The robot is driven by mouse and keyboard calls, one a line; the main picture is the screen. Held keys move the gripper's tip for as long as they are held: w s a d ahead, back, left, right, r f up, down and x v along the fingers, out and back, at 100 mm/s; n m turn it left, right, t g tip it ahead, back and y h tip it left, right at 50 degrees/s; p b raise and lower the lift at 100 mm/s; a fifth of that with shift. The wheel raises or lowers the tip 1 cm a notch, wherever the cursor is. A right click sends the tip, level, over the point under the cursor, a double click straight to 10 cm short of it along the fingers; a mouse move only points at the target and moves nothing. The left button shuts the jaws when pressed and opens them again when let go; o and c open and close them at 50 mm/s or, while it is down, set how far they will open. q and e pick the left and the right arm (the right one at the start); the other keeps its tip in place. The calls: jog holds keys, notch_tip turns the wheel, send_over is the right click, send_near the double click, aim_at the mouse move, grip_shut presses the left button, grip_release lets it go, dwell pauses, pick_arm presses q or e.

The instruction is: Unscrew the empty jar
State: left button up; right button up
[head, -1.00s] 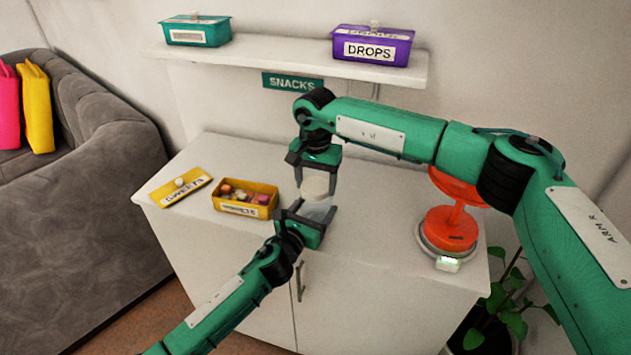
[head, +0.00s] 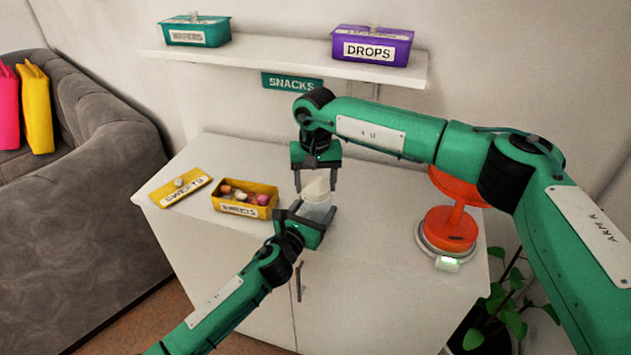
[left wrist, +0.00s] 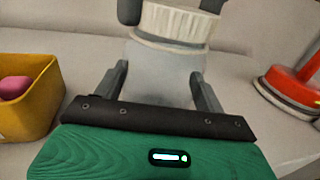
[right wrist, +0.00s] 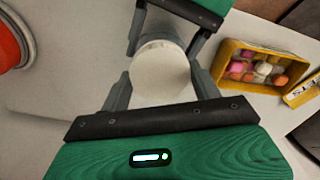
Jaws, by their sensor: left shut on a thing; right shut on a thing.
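The jar (head: 317,211) is clear and empty, standing upright on the white cabinet top. It also shows in the left wrist view (left wrist: 160,75). Its off-white ribbed lid (head: 316,188) is on top of it; the lid shows from above in the right wrist view (right wrist: 160,75). My left gripper (head: 310,215) is shut on the jar's body from the front. My right gripper (head: 316,183) comes down from above and is shut on the lid. In the left wrist view the right fingertips show at the lid's sides.
A yellow box of sweets (head: 245,209) stands left of the jar, its lid (head: 172,187) lying beside it. A red stand (head: 450,228) on a round base is at the right. A wall shelf (head: 285,64) holds a teal box (head: 196,31) and a purple DROPS box (head: 371,47).

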aim_at(316, 185)
jog(key=shift+r, duration=0.1)
jog(key=shift+r, duration=0.95)
jog(key=shift+r, duration=2.05)
pick_arm(q)
jog(key=o, duration=2)
jog(key=shift+c, duration=0.2)
